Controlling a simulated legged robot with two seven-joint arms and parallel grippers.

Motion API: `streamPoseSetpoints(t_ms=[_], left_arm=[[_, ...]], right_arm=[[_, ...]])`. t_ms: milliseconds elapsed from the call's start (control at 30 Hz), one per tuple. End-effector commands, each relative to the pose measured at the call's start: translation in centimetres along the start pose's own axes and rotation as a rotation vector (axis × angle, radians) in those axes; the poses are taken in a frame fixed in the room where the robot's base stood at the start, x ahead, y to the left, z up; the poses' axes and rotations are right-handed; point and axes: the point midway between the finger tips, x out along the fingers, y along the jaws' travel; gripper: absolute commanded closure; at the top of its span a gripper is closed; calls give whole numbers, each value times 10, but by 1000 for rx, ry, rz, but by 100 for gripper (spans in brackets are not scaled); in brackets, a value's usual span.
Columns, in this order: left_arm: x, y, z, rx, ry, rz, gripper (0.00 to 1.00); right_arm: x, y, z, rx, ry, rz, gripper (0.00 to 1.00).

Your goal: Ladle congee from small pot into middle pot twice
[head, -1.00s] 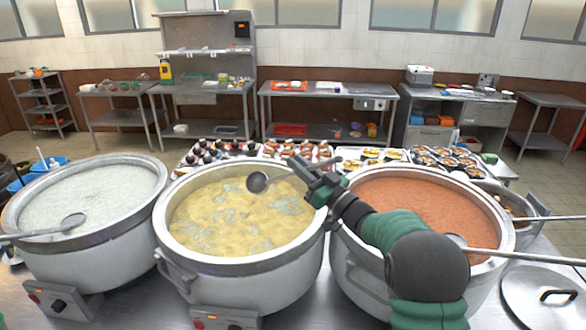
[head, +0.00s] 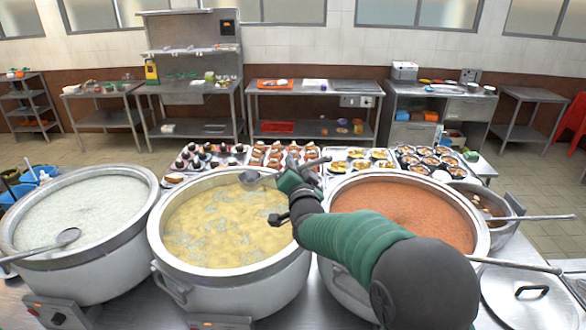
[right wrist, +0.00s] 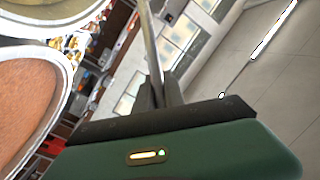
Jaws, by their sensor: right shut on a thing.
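My right gripper (head: 296,168) is shut on a metal ladle (head: 250,179), above the back right of the middle pot (head: 168,256) of yellow congee. The ladle's bowl hangs over the back part of that congee, near the far rim; its contents cannot be made out. In the right wrist view the ladle handle (right wrist: 152,45) runs up from between the shut jaws (right wrist: 160,95). The small pot (head: 512,204) stands at the far right, partly hidden behind the red pot. My left gripper is not in view.
A large pot of white congee (head: 80,205) with a ladle (head: 68,237) is at left. A large pot of red congee (head: 400,210) is at right, under my right arm. A lid (head: 530,300) lies at front right. Food trays (head: 285,155) line the back.

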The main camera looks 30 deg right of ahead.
Motion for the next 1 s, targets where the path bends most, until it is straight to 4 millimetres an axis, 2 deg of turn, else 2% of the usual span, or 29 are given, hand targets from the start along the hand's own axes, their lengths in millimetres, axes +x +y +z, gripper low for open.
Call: streamPoseSetpoints(t_ms=[367, 467, 700, 1000], left_arm=[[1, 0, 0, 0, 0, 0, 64], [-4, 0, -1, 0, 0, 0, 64], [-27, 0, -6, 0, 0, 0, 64], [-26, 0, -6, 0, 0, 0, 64]], right_arm=[[0, 0, -2, 27, -10, 11, 100], [0, -6, -8, 28, -9, 10, 100], [0, -34, -38, 28, -8, 9, 100], [1, -34, -38, 26, -11, 11, 100]])
